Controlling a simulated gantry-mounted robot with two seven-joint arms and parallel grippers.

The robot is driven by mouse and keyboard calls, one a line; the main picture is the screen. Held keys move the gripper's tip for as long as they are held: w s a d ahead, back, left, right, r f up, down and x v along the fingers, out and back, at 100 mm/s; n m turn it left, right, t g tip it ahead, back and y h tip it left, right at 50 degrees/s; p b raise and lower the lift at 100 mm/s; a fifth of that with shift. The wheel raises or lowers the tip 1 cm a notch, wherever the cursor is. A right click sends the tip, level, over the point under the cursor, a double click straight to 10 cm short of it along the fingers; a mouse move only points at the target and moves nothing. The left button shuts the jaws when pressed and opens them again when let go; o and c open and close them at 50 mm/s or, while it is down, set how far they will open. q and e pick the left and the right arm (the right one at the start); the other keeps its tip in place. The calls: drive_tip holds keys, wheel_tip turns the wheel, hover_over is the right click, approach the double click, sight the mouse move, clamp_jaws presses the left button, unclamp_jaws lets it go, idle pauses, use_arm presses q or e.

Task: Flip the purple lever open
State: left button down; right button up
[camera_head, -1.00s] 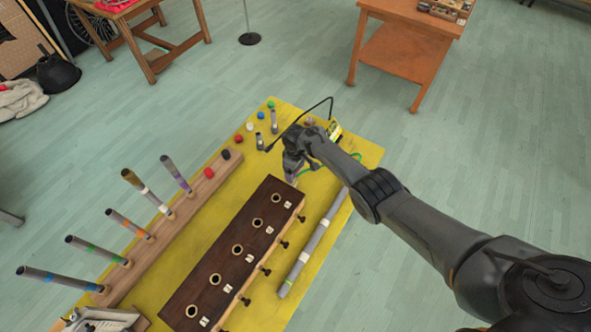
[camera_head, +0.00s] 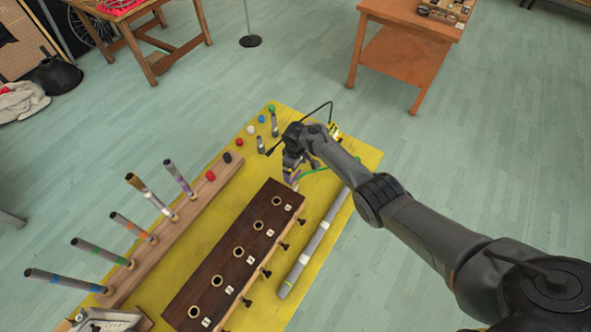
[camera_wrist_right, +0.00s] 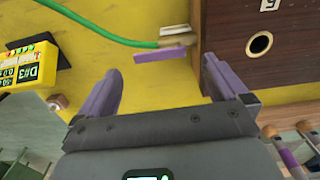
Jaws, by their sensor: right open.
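The purple lever (camera_wrist_right: 160,55) is a short flat bar in the right wrist view. It lies beside a metal fitting (camera_wrist_right: 178,42) at the end of a green hose (camera_wrist_right: 110,36), near the dark wooden box (camera_wrist_right: 255,15). My right gripper (camera_wrist_right: 161,68) is open and empty, with its two fingers apart on either side of the lever's position and the lever just beyond the fingertips. In the head view my right gripper (camera_head: 291,174) points down at the far end of the wooden box. The lever cannot be made out there. My left gripper is not in view.
A yellow mat (camera_head: 318,200) carries the box with several holes and side knobs. A grey tube (camera_head: 312,245) lies to its right. A wooden rack (camera_head: 190,212) with upright tubes stands to its left. A yellow tuner (camera_wrist_right: 28,70) sits left in the wrist view.

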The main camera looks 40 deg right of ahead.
sight(296, 176)
wheel_tip(296, 176, up, 7)
drive_tip(key=p, duration=0.2)
idle(0.5)
